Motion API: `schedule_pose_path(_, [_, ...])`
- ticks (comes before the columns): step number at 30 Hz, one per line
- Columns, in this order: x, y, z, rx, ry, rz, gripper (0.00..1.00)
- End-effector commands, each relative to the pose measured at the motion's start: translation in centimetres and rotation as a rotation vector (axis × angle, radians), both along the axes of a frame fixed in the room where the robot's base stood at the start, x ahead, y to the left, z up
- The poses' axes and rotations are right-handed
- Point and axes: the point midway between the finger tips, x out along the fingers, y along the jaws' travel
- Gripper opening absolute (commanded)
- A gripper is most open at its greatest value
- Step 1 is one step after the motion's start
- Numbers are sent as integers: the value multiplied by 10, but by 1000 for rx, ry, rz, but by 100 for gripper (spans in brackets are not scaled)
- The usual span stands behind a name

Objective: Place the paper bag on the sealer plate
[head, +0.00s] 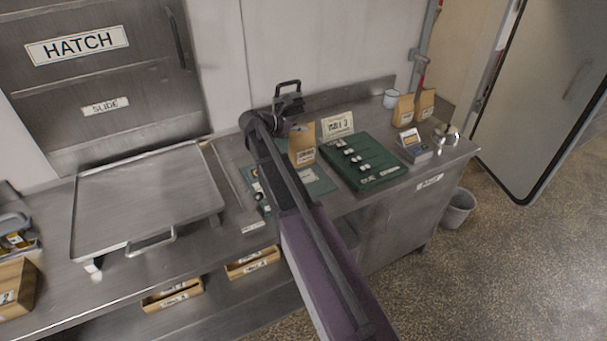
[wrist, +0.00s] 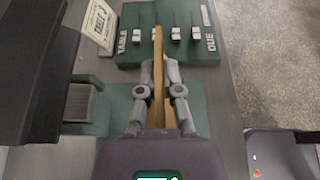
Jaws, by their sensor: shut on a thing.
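The brown paper bag (head: 303,147) is upright in my gripper (head: 291,127), over the green plate area of the counter. In the wrist view the bag (wrist: 158,60) shows edge-on between the two fingers (wrist: 162,92), which are closed on its sides. The green sealer plate (head: 320,184) lies below and around the bag, partly hidden by my arm; it also shows in the wrist view (wrist: 115,112). A black-handled device (head: 288,88), seemingly the sealer's, stands behind my gripper. I cannot tell whether the bag's bottom touches the plate.
A green slider board (head: 372,177) lies just right of the bag, with a sign card (head: 338,125) behind it. Two more paper bags (head: 403,109) (head: 426,104), a white cup (head: 390,98) and a small sign (head: 409,138) stand further right. A steel tray (head: 150,190) lies left.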

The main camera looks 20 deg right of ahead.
Motion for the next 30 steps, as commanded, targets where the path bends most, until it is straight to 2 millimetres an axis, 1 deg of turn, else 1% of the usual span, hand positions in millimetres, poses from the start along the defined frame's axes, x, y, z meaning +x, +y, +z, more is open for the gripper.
schedule_pose_path(9, [-4, -12, 0, 0, 0, -16, 0])
schedule_pose_path(16, [-6, -17, 0, 0, 0, -23, 0])
schedule_pose_path(19, [-12, -20, -1, 0, 0, -25, 0])
schedule_pose_path(23, [-33, -29, -6, 0, 1, -28, 0])
schedule_pose_path(26, [-58, -39, -11, 0, 0, -28, 0])
schedule_pose_path(30, [-99, -54, -19, 0, 2, -31, 0])
